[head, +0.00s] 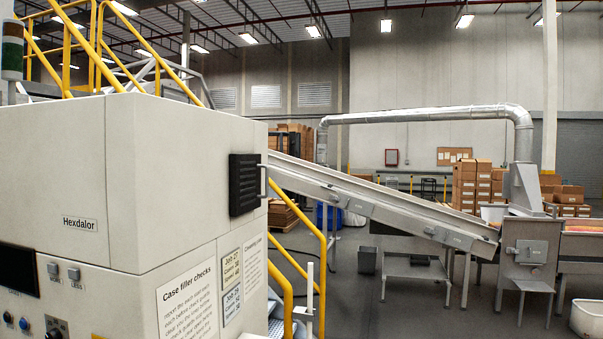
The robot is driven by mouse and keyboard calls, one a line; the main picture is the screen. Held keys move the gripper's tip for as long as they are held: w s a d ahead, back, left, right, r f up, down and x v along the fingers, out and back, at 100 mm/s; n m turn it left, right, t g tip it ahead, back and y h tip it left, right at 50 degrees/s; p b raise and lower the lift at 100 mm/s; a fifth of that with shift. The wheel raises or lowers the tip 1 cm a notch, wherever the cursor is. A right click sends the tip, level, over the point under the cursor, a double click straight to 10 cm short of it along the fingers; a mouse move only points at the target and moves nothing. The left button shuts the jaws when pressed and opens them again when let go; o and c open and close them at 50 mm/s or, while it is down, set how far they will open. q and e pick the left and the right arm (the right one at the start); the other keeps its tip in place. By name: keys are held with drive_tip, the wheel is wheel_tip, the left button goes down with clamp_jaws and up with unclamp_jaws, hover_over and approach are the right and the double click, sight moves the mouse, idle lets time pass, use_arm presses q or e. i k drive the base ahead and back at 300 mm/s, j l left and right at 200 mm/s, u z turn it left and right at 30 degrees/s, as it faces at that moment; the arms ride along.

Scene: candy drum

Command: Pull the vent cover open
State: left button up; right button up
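The vent cover (244,184) is a black, ribbed, roughly square panel on the right-hand face of the large white machine (120,190). It appears to lie close against that face, near its far right edge. A thin handle (265,181) stands out from its right side. Neither of my grippers shows in the head view, and nothing is seen touching the cover.
Yellow railings (300,262) rise right of the machine. A sloping grey conveyor (370,203) runs behind it down to a metal hopper unit (530,250). Boxes (472,186) are stacked at the back. Grey floor (390,310) is open at lower centre.

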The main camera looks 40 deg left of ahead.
sight(245, 168)
drive_tip(key=i+u, duration=0.1)
drive_tip(key=i, duration=0.9)
drive_tip(key=i+l+u, duration=0.1)
drive_tip(key=i, duration=0.95)
drive_tip(key=l, duration=0.1)
